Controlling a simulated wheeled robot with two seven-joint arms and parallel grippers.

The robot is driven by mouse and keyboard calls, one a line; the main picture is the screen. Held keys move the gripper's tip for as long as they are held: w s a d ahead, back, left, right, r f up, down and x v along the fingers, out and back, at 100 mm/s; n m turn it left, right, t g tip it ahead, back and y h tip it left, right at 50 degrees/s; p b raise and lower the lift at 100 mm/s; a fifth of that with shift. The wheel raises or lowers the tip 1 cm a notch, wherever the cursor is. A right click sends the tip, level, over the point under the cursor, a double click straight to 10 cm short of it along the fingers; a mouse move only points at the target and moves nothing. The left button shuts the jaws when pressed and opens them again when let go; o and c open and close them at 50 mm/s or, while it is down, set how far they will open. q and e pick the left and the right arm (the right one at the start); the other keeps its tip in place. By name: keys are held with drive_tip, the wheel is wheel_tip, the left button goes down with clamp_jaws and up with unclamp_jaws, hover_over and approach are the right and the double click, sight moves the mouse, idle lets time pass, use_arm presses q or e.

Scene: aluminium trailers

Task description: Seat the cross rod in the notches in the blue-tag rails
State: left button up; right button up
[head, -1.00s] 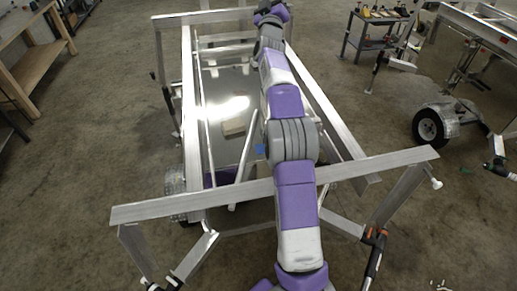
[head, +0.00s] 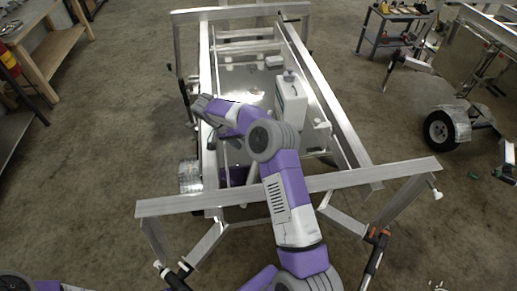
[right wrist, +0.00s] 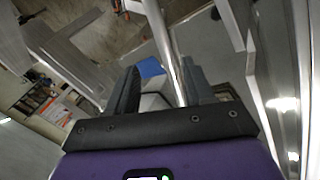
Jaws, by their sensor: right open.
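My right arm reaches over the trailer's near crossbar in the head view, and its wrist (head: 205,104) is over the left side of the trailer frame. In the right wrist view my right gripper (right wrist: 162,92) is open, with a dark finger on each side. A shiny bar (right wrist: 168,45) runs between or just beyond the fingers; I cannot tell whether it is the cross rod or touches them. A blue tag (right wrist: 150,67) shows beside the left finger. I cannot make out the notches. My left gripper is not in view.
The aluminium trailer frame has a near crossbar (head: 355,180) and a long right rail (head: 325,95). A white canister-like object (head: 291,102) stands inside. A workbench (head: 45,35) is at the left; a tool cart (head: 395,35) and another trailer's wheel (head: 440,130) are at the right.

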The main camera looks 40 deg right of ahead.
sight(253, 165)
drive_tip(key=shift+n+g+y, duration=0.5)
drive_tip(key=shift+y, duration=0.2)
drive_tip(key=shift+s+f+p, duration=0.2)
drive_tip(key=shift+s+f, duration=0.6)
drive_tip(key=shift+f, duration=0.45)
drive_tip(key=shift+s+f+p, duration=0.25)
drive_tip(key=shift+s+f, duration=0.5)
drive_tip(key=shift+f, duration=0.45)
drive_tip(key=shift+s+f+p, duration=0.2)
drive_tip(key=shift+s+f, duration=0.6)
drive_tip(key=shift+f, duration=0.45)
clamp_jaws()
